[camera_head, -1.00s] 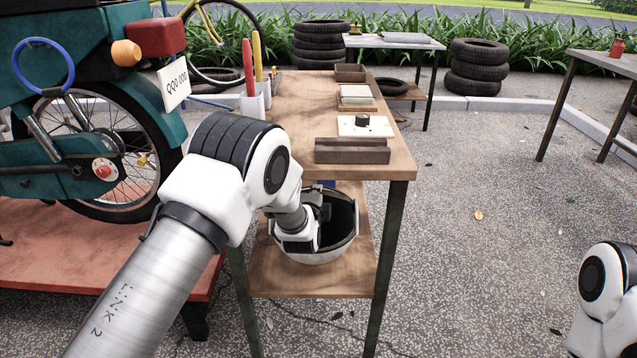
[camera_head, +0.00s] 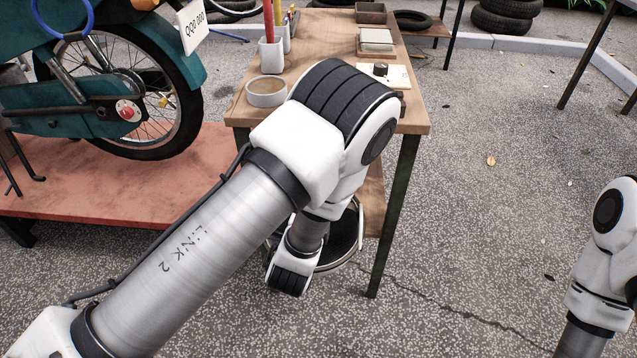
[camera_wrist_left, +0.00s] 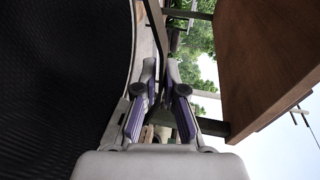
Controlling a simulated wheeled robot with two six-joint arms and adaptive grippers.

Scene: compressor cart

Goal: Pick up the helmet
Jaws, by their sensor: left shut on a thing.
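The helmet (camera_head: 346,238), a white shell with a dark hollow inside, shows in the head view partly behind my left arm, open side up. It appears in front of the table's lower shelf, with grey ground visible below it. In the left wrist view the helmet's dark textured inside (camera_wrist_left: 60,85) fills the left side. My left gripper (camera_wrist_left: 161,85) has its fingers close together at the helmet's rim, shut on it. In the head view the left fingers are hidden by my wrist. My right arm is at the right edge, with its gripper out of the picture.
The wooden table (camera_head: 330,40) stands right above and behind the helmet, its front right leg (camera_head: 395,215) close by. A teal motorbike (camera_head: 110,80) stands on a red platform (camera_head: 130,185) at left.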

